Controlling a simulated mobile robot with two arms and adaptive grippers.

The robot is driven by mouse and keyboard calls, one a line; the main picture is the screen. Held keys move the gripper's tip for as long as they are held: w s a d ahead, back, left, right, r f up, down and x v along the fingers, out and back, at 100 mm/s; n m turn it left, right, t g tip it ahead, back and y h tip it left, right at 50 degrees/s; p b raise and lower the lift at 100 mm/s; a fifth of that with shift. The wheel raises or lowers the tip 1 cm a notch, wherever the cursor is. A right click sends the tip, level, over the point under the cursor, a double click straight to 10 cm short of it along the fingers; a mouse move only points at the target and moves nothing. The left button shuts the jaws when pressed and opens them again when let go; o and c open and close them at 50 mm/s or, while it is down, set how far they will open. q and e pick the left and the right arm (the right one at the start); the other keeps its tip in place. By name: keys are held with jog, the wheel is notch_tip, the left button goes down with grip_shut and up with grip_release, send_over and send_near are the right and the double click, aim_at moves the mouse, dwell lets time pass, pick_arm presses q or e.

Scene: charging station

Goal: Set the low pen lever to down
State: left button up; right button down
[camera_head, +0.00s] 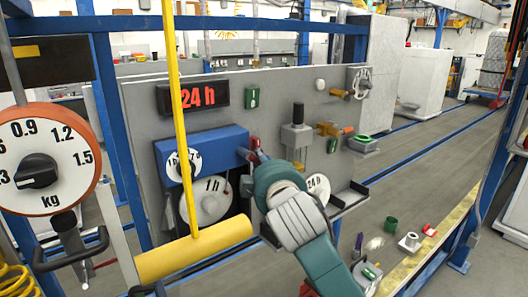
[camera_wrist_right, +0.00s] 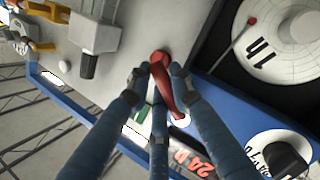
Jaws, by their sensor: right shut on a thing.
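A red lever (camera_head: 255,143) stands out from the grey panel at the right end of the blue housing. In the right wrist view the lever (camera_wrist_right: 166,88) runs from its rounded end down between my fingers, with part of it hidden. My right gripper (camera_head: 250,154) comes in from the lower right and is shut on this lever; in the right wrist view its blue fingers (camera_wrist_right: 156,88) sit on both sides of it. A white "1 h" chart disc (camera_head: 202,203) with a thin red pen lies below the housing. My left gripper is not in view.
A yellow T-shaped bar (camera_head: 194,250) hangs in front of the panel at the left. A kg dial (camera_head: 42,160) is at the far left. A block with a black knob (camera_head: 297,136) and a brass valve (camera_head: 334,129) are right of the lever. Small items stand lower right.

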jog(key=shift+a+f+m, duration=0.1)
jog(key=shift+f+m, duration=0.05)
jog(key=shift+m, duration=0.15)
jog(key=c, duration=1.5)
grip_release()
jog(key=shift+c, duration=0.2)
jog(key=shift+s, duration=0.1)
jog(key=v, duration=1.2)
